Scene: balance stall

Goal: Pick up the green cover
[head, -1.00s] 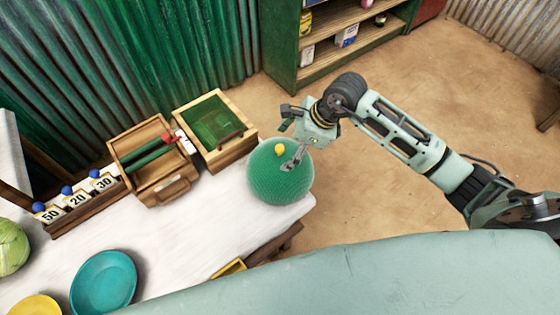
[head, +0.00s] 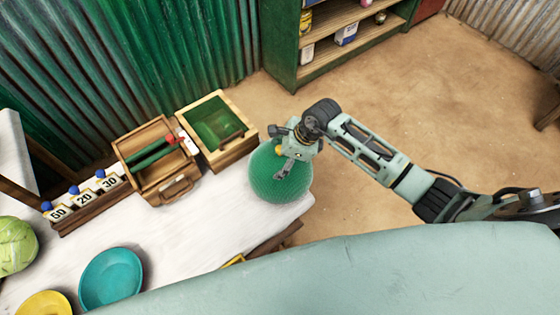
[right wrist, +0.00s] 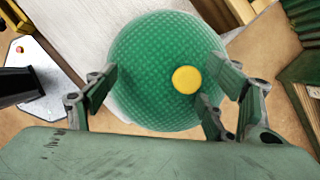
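The green cover (head: 268,188) is a textured green dome with a yellow knob (head: 277,150) on top. It sits on the near right corner of the white table. In the right wrist view the cover (right wrist: 150,60) fills the middle, and its knob (right wrist: 187,79) lies between the fingers. My right gripper (head: 284,166) is over the cover. In the right wrist view its fingers (right wrist: 160,92) are spread wide and empty, with the knob closer to the right-hand fingers. I cannot tell whether a finger touches the dome. My left gripper is not in view.
Behind the cover stand a wooden box with a green inside (head: 214,119) and an open wooden box (head: 159,184) holding green bars. Number cards (head: 82,199), a teal dish (head: 111,278) and a yellow dish (head: 45,304) are to the left. A green shelf (head: 283,68) stands behind.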

